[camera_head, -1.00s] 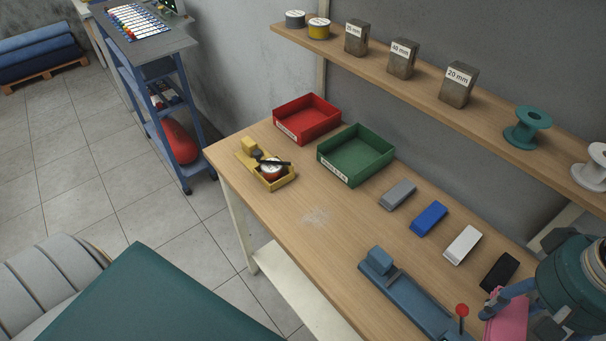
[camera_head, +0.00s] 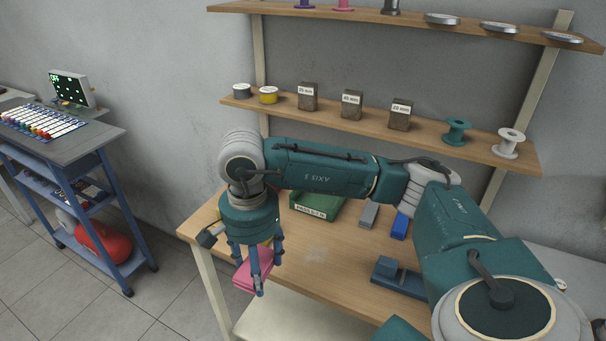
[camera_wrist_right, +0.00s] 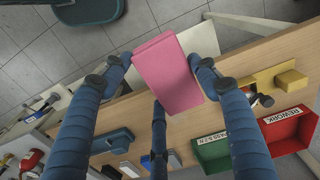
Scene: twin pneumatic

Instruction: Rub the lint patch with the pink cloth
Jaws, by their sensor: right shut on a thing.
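The pink cloth (camera_head: 250,278) is a folded block held between the fingers of my right gripper (camera_head: 258,270). In the head view it hangs near the left front edge of the workbench. In the right wrist view the cloth (camera_wrist_right: 168,75) sits between the three blue fingers of the gripper (camera_wrist_right: 163,80), which are shut on it. The lint patch (camera_head: 317,255) is a pale, faint smudge on the wooden top, to the right of the cloth in the head view and apart from it. I cannot make out the patch in the wrist view. My left gripper is not in view.
A green tray (camera_head: 318,208), a grey block (camera_head: 369,214), a blue block (camera_head: 399,227) and a blue fixture (camera_head: 400,278) stand on the bench (camera_head: 345,275). The wrist view shows a red tray (camera_wrist_right: 285,125) and a yellow holder (camera_wrist_right: 262,82). A shelf (camera_head: 455,140) runs above.

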